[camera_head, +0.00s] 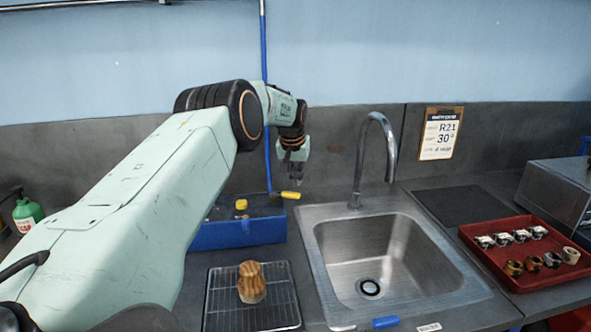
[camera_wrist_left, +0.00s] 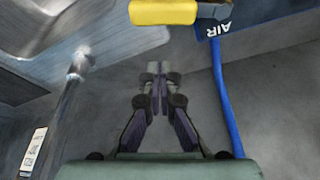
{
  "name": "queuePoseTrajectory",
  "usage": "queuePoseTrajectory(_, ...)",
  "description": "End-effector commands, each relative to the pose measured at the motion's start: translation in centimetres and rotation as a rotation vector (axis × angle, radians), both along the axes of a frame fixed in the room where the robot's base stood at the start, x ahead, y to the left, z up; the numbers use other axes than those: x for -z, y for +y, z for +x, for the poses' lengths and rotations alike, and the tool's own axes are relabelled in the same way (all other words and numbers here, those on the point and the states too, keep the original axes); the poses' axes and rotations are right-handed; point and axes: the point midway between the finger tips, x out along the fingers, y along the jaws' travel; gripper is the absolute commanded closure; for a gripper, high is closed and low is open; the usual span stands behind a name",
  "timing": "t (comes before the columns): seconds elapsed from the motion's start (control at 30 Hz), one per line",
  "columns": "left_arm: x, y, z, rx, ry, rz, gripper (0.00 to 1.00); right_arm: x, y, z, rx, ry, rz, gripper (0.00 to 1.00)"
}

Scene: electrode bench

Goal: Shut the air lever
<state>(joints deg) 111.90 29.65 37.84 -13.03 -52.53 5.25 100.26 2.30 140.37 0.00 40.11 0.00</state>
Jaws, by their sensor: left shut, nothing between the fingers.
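The air lever (camera_head: 290,195) is a small yellow handle at the lower end of a blue air pipe (camera_head: 267,150) on the back wall. In the left wrist view the yellow lever (camera_wrist_left: 163,12) lies across the top, beside a blue fitting marked AIR (camera_wrist_left: 222,27). My left gripper (camera_head: 296,183) is shut and empty, pointing down just above the lever in the head view. In the left wrist view its fingertips (camera_wrist_left: 157,68) are together, apart from the lever. My right gripper is out of view.
A steel sink (camera_head: 440,272) with a tall tap (camera_head: 389,150) is to the right. A blue box (camera_head: 225,235) stands below the pipe. A wire rack (camera_head: 222,312) bears a brown ribbed object (camera_head: 250,283). A red tray (camera_head: 490,262) with several small parts is at far right.

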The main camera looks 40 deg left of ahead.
Motion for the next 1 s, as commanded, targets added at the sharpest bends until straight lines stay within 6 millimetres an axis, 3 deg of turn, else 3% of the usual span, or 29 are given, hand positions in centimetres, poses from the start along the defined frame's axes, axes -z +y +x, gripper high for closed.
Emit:
queuePoseTrajectory(0.07,0.8,0.1,0.2,0.001,0.001,0.002,1.00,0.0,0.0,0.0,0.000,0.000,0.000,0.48)
queuePoseTrajectory(1.0,0.5,-1.8,-3.4,-0.001,0.000,0.000,1.00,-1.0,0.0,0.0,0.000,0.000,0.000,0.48)
